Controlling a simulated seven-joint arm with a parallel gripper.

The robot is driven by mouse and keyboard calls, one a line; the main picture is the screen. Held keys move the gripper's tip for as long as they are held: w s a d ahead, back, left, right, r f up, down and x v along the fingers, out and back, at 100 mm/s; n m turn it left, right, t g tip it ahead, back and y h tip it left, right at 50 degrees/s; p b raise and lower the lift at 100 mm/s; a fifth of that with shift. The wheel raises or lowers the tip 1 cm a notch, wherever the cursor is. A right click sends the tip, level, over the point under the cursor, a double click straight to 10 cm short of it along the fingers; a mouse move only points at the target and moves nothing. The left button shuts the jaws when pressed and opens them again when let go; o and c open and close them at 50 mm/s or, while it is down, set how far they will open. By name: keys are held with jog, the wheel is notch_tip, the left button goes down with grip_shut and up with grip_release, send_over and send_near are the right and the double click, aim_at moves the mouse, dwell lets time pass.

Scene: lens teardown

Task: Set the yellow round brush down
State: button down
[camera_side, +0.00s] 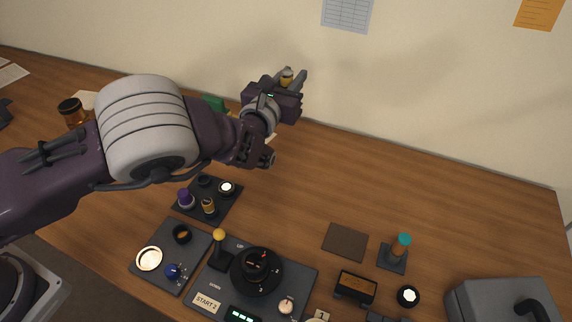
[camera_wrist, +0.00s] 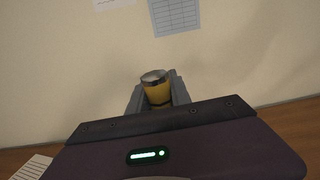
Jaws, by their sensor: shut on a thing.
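The yellow round brush (camera_wrist: 157,92) is between the two fingers of my gripper (camera_wrist: 158,97) in the wrist view, with a pale grey top facing the camera. My gripper is shut on it. In the side view the brush (camera_side: 287,77) shows as a small yellow piece with a light top, held at my gripper (camera_side: 291,80). My gripper is raised above the back of the table, in front of the wall. The lower part of the brush is hidden by the fingers.
A dark tray (camera_side: 227,212) with several small parts lies below my arm. A control panel (camera_side: 300,275) with a yellow-knobbed lever (camera_side: 219,236) stands at the front. A brown pad (camera_side: 345,242), a teal-topped item (camera_side: 403,243) and a grey box (camera_side: 490,300) are at the right.

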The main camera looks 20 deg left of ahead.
notch_tip(320, 180, down, 16)
jog(key=shift+f, duration=0.15)
jog(key=shift+a+f, duration=0.1)
jog(key=shift+f, duration=0.05)
jog(key=c, duration=1.2)
grip_release()
jog(key=shift+s, duration=1.3)
jog(key=r, duration=0.7)
jog(key=shift+s+r, duration=0.2)
jog(key=shift+s, duration=0.05)
